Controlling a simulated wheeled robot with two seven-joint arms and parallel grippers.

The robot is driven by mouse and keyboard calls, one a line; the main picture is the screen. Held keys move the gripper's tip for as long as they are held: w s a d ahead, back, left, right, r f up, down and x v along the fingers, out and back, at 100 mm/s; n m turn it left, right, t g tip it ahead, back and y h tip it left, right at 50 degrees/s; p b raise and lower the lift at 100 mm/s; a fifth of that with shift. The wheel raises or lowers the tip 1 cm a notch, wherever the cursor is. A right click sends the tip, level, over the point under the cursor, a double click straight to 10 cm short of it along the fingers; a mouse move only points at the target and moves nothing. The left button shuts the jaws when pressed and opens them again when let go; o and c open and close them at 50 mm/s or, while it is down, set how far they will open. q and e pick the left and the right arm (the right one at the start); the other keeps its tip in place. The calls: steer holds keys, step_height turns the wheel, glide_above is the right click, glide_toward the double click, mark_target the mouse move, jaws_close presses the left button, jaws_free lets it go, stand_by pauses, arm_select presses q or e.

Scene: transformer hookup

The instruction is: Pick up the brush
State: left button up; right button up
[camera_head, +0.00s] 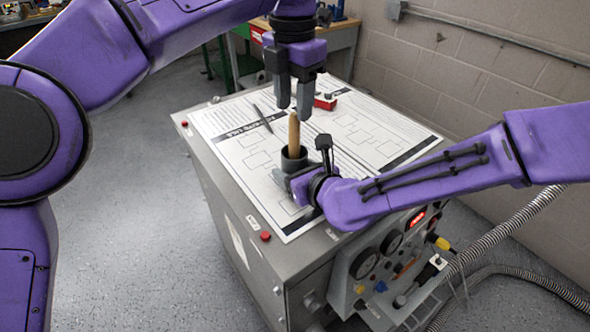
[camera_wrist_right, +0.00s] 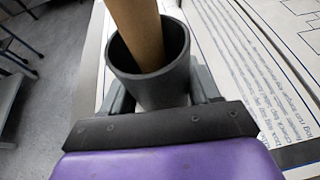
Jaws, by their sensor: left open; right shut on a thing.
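The brush (camera_head: 293,133) shows as a wooden handle standing nearly upright in a dark grey cup (camera_head: 292,162); its lower end is hidden inside. In the right wrist view the handle (camera_wrist_right: 138,35) leans toward the left of the cup (camera_wrist_right: 165,88). My left gripper (camera_head: 295,105) is open and points down, with its fingertips around the level of the handle's top; I cannot tell whether they touch it. My right gripper (camera_head: 290,183) is shut on the cup, its fingers on both sides of the wall in the wrist view.
Printed sheets (camera_head: 370,118) cover the top of the grey cabinet (camera_head: 222,215). A dark pen (camera_head: 262,118) and a red block (camera_head: 325,102) lie on them. A panel with gauges (camera_head: 364,264) is on the front side, with hoses (camera_head: 520,215) at right. A workbench (camera_head: 340,37) stands behind.

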mark_target(294, 113)
arm_select(q)
steer(key=s+a+r+n+t+h, duration=0.1)
steer(key=s+a+r+t+h, duration=0.2)
steer(key=r, duration=0.4)
steer(key=w+d+f, duration=0.1)
steer(key=f, duration=0.3)
steer(key=w+d+f+n, duration=0.1)
steer(key=f, duration=0.3)
steer(key=w+d+f+n, duration=0.1)
steer(key=f, duration=0.3)
steer(key=shift+w+d+t+y, duration=0.25)
steer(key=shift+w+t+y, duration=0.05)
steer(key=shift+w+t, duration=0.1)
steer(key=shift+s+r, duration=0.1)
jaws_close()
